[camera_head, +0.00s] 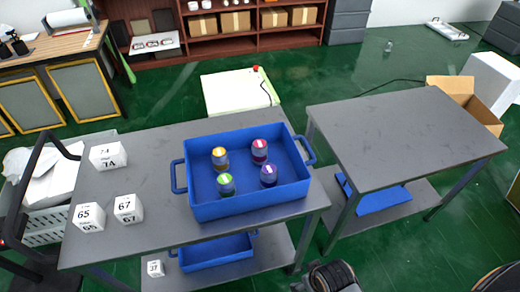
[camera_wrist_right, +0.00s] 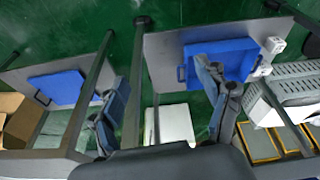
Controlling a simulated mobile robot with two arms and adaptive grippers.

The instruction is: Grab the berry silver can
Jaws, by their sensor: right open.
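A small can with a crimson and white top (camera_head: 259,151) stands upright at the back right inside the blue tray (camera_head: 250,205); its colour best fits berry, but I cannot read a label. Three similar cans stand near it: yellow-orange (camera_head: 220,158), green (camera_head: 226,185) and purple (camera_head: 268,175). My right gripper (camera_wrist_right: 160,98) is open and empty in the right wrist view, its two fingers wide apart. It is away from the tray and touches no can. No fingers of my left gripper show.
The tray sits on a grey table (camera_head: 150,150) with white numbered cubes (camera_head: 108,156) at its left. A second grey table (camera_head: 400,130) to the right is bare on top. Blue trays lie on the lower shelves. A cardboard box (camera_head: 465,100) stands behind the right table.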

